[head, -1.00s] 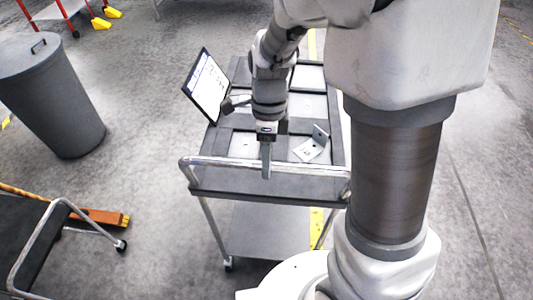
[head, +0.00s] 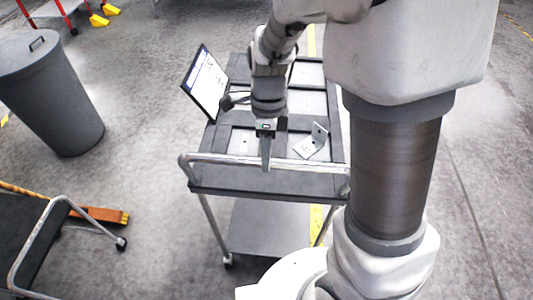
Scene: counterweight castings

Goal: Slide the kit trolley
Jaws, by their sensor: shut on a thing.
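The kit trolley (head: 315,183) stands in front of me, with a dark compartmented top, a lower shelf (head: 268,228), a chrome push handle (head: 225,158) along its near edge, and casters. My gripper (head: 266,163) points down at the middle of the handle and is shut on the bar. The arm above it hides part of the tray top. A metal angle bracket (head: 312,142) lies in a compartment right of the gripper. A tablet screen (head: 206,84) is mounted at the trolley's left side.
A grey lidded bin (head: 52,95) stands at the left. A dark cart (head: 25,235) with a chrome handle is at the lower left, with an orange-brown beam (head: 100,215) beside it. Yellow floor tape runs beneath the trolley. The floor at right is clear.

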